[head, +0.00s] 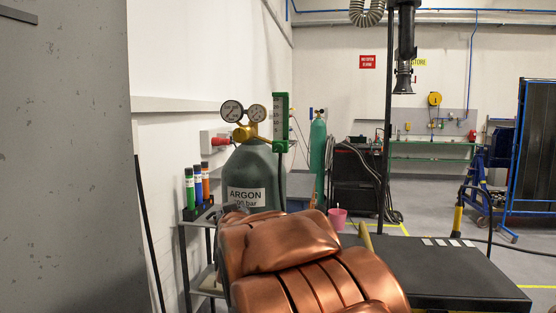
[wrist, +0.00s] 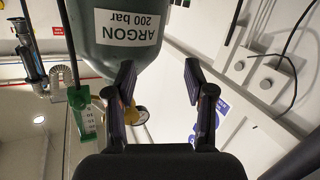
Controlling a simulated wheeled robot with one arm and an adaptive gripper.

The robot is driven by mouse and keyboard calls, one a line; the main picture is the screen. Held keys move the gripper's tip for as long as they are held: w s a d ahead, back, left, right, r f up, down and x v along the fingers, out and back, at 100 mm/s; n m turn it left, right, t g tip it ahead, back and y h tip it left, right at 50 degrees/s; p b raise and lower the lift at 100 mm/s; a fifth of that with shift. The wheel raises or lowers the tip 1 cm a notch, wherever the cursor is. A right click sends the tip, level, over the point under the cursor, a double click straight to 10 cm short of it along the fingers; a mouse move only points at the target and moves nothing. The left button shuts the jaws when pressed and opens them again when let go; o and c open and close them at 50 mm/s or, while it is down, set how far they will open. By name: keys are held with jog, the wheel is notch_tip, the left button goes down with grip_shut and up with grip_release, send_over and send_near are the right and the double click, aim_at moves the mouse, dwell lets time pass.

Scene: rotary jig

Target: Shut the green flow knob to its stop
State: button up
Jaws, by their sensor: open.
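The argon cylinder (head: 249,168) stands upright with a brass regulator (head: 246,132) and two round gauges on top. A green flowmeter (head: 281,112) rises at the regulator's right, with a green block (head: 280,147) at its foot. I cannot tell the flow knob apart from this block. The wrist view is upside down and shows the cylinder (wrist: 115,55) and the flowmeter (wrist: 89,118) left of the fingers. My gripper (wrist: 160,75) is open, with nothing between its fingertips, and is apart from the flowmeter. In the head view my copper-coloured arm hides most of the gripper.
A shelf (head: 188,226) with several marker-like tubes stands left of the cylinder, near the wall. A red fitting (head: 220,141) sits left of the regulator. A black-topped table (head: 450,275) stands at right. A grey panel (head: 62,160) fills the near left.

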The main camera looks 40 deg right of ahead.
jog(key=d+r+m+h, duration=0.1)
jog(key=d+r+h, duration=0.35)
jog(key=d, duration=0.25)
jog(key=m+h+b, duration=0.2)
jog(key=h, duration=0.2)
send_near(278, 150)
jog(key=d, duration=0.1)
jog(key=shift+t, duration=0.3)
jog(key=shift+p+x, duration=1.25)
jog(key=shift+x, duration=2.9)
jog(key=shift+w+a, duration=0.1)
jog(key=shift+c, duration=0.2)
grip_shut()
